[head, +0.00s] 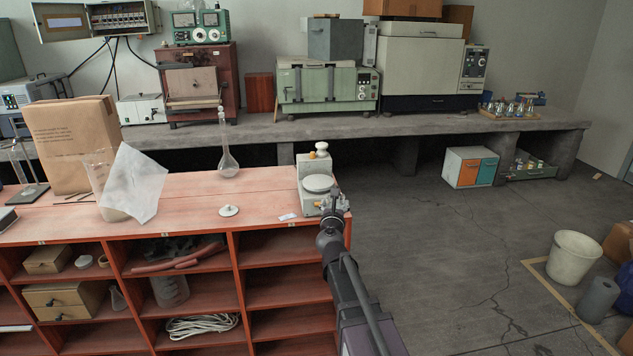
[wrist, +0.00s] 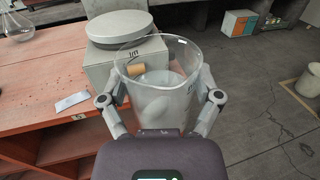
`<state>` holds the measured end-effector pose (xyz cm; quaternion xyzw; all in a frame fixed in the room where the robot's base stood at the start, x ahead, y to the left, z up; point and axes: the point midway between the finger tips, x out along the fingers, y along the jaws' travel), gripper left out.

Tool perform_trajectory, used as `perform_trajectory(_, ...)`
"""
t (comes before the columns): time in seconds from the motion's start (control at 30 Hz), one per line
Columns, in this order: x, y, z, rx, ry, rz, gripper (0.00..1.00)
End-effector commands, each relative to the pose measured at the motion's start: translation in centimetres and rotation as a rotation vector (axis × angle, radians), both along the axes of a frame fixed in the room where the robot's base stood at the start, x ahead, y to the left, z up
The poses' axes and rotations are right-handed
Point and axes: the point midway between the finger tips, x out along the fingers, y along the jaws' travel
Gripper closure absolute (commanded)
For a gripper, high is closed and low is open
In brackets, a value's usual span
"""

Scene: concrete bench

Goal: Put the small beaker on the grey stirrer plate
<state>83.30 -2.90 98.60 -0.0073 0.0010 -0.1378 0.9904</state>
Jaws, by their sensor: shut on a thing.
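The small beaker (wrist: 158,98) is clear glass and sits between the fingers of my gripper (wrist: 161,92) in the wrist view, mouth towards the camera. My gripper is shut on its sides. In the head view my gripper (head: 336,203) is at the right end of the red bench top, beside the stirrer; the beaker is hard to make out there. The grey stirrer plate (head: 318,183) is a round disc on a grey box with a knob. It also shows in the wrist view (wrist: 118,24), just beyond and left of the beaker, with nothing on it.
A white-capped object (head: 321,150) stands behind the stirrer. A white lid-like disc (head: 229,211), a small card (head: 287,217) and a long-necked flask (head: 228,163) are on the red top. A larger beaker (head: 97,167) stands left, partly behind white paper (head: 135,184).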

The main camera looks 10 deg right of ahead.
Motion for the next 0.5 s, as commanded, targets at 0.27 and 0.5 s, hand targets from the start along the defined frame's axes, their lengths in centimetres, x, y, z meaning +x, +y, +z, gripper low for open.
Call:
perform_trajectory(0.27,0.0,0.8,0.1,0.0,0.0,0.009,0.74)
perform_trajectory(0.5,0.1,1.4,1.5,0.0,0.0,0.01,0.74)
